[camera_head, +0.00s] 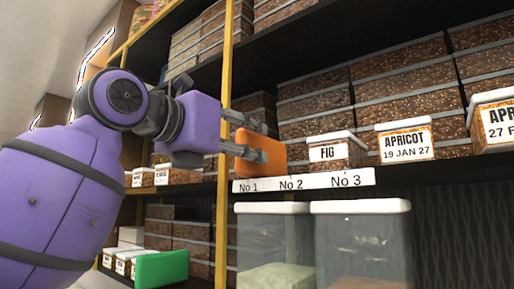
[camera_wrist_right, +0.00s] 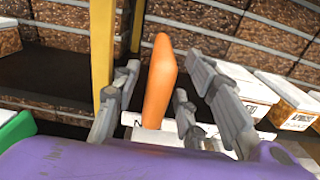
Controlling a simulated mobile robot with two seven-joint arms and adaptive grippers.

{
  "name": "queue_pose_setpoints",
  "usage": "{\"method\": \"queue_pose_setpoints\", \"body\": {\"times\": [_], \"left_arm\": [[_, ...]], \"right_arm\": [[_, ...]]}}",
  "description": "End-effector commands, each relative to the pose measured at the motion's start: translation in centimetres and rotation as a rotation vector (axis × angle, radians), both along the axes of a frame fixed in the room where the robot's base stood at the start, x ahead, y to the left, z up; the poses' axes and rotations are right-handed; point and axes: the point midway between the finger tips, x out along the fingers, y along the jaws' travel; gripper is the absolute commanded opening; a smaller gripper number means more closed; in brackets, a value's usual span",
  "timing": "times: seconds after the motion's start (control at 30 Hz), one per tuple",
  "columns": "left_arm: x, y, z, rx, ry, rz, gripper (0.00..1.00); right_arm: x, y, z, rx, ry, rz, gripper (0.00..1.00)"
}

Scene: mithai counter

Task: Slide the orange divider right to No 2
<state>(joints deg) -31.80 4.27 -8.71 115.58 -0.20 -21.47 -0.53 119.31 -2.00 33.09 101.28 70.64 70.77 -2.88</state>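The orange divider (camera_head: 270,152) stands upright on the shelf just behind the white label strip (camera_head: 318,181), above the No 1 mark and left of No 2. My right gripper (camera_head: 265,142) reaches in from the left at the divider. One finger shows in front of it and the other at its top edge. In the right wrist view the divider (camera_wrist_right: 157,85) stands between the spread fingers (camera_wrist_right: 160,76), with gaps visible on both sides. The gripper looks open around it. The strip is partly hidden in the wrist view. My left gripper is not in view.
A FIG box (camera_head: 336,151) and APRICOT boxes (camera_head: 405,142) stand right of the divider. A yellow post (camera_head: 223,190) rises at its left. Clear lidded containers (camera_head: 362,245) and a green panel (camera_head: 161,268) are below. Stacked boxes fill the shelf behind.

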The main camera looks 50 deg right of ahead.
Motion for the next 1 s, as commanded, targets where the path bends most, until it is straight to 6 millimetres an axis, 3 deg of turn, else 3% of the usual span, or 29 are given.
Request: {"method": "queue_pose_setpoints", "body": {"times": [0.23, 0.63, 0.9, 1.0], "left_arm": [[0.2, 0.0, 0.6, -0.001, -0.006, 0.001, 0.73], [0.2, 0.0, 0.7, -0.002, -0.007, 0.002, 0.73], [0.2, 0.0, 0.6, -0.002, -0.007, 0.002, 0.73], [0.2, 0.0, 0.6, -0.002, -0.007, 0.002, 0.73]], "right_arm": [[0.1, -3.6, 0.1, -0.001, -0.001, -0.003, 0.39], [0.3, -4.4, 0.0, -0.002, 0.000, -0.001, 0.38], [0.3, -4.3, 0.0, -0.002, 0.000, -0.001, 0.02], [0.3, -4.3, 0.0, -0.002, 0.000, -0.001, 0.00]]}}
